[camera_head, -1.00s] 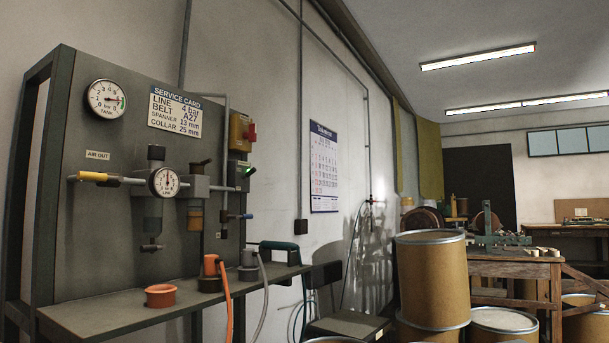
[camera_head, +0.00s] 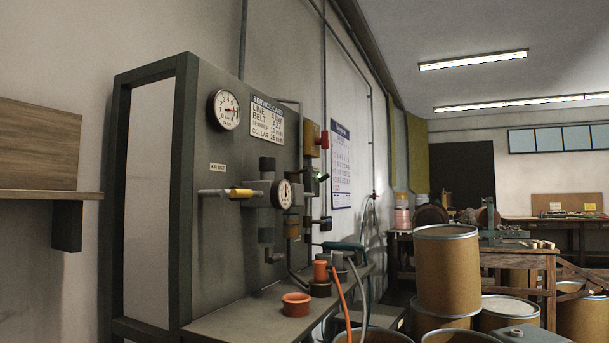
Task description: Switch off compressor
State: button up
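The compressor's air panel is a grey upright board (camera_head: 222,160) at the left of the head view. It carries a round tank gauge (camera_head: 224,110), a smaller line gauge (camera_head: 284,194), a yellow-handled valve (camera_head: 241,193) by the "AIR OUT" label, and a service card (camera_head: 268,122). A yellow box with a red switch (camera_head: 324,140) is on the wall at the panel's far right side. The switch's position is too small to tell. My gripper is not in view.
A bench shelf (camera_head: 245,318) below the panel holds an orange bowl (camera_head: 296,304) and hoses. Cardboard drums (camera_head: 447,275) stand at centre right, before a wooden workbench (camera_head: 520,257). A wooden shelf (camera_head: 45,193) juts out at the left.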

aim_at(325, 176)
jog(key=i+l+u, duration=0.1)
jog(key=l, duration=0.25)
jog(key=i+l+u, duration=0.15)
jog(key=i+l, duration=0.15)
jog(key=i+l+u, duration=0.1)
jog(key=l, duration=0.3)
jog(key=i+l+u, duration=0.15)
jog(key=l, duration=0.25)
jog(key=i+l+u, duration=0.1)
jog(key=i+l, duration=0.15)
jog(key=l, duration=0.15)
jog(key=i+l+u, duration=0.1)
jog(key=l, duration=0.3)
jog(key=i+l+u, duration=0.15)
jog(key=l, duration=0.25)
